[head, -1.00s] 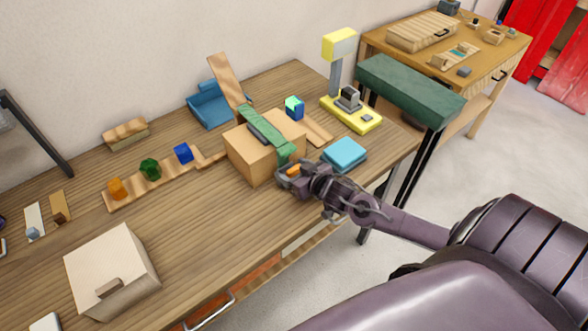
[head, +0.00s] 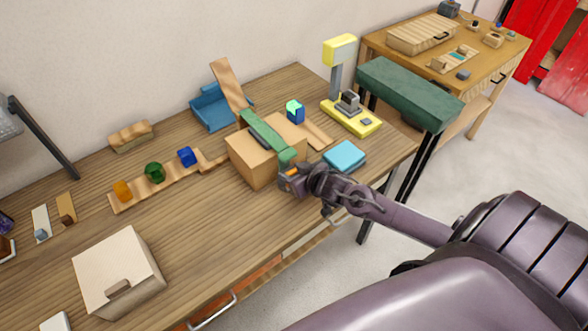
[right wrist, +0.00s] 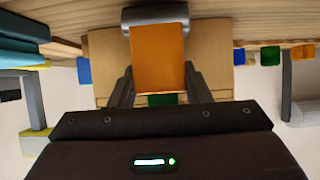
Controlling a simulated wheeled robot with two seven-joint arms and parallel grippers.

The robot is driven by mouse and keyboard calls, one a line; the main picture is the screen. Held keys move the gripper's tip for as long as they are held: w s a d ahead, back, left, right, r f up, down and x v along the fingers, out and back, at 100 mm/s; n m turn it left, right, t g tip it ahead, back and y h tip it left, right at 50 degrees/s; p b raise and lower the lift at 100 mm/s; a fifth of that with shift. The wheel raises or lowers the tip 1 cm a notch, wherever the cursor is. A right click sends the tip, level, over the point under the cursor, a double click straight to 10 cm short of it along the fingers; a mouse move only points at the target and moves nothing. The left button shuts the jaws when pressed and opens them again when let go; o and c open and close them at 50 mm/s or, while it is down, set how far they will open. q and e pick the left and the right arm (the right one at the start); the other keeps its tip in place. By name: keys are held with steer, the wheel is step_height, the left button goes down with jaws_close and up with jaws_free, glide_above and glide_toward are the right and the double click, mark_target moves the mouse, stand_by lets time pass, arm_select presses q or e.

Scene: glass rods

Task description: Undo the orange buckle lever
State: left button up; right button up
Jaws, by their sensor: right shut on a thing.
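A tan box (head: 251,163) stands near the table's front edge with a green strap (head: 264,132) running over its top. The orange buckle lever (head: 293,173) is at the strap's front end, mostly hidden by my gripper in the head view. In the right wrist view the lever (right wrist: 158,60) is a broad orange plate under a grey barrel-shaped piece (right wrist: 155,15). My right gripper (head: 290,182) is at the box's front right and shut on the lever, its dark fingers (right wrist: 159,82) on both sides of it. My left gripper is not in view.
A light blue block (head: 344,155) lies close to the right of my gripper. A yellow stand (head: 350,117) is behind it. A wooden strip with coloured pieces (head: 136,193) lies left of the box. A pale box (head: 118,270) is front left. The table front between them is clear.

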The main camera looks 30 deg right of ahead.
steer(key=o, duration=1)
steer(key=shift+s, duration=0.1)
steer(key=shift+b+v, duration=0.35)
steer(key=shift+v, duration=3.4)
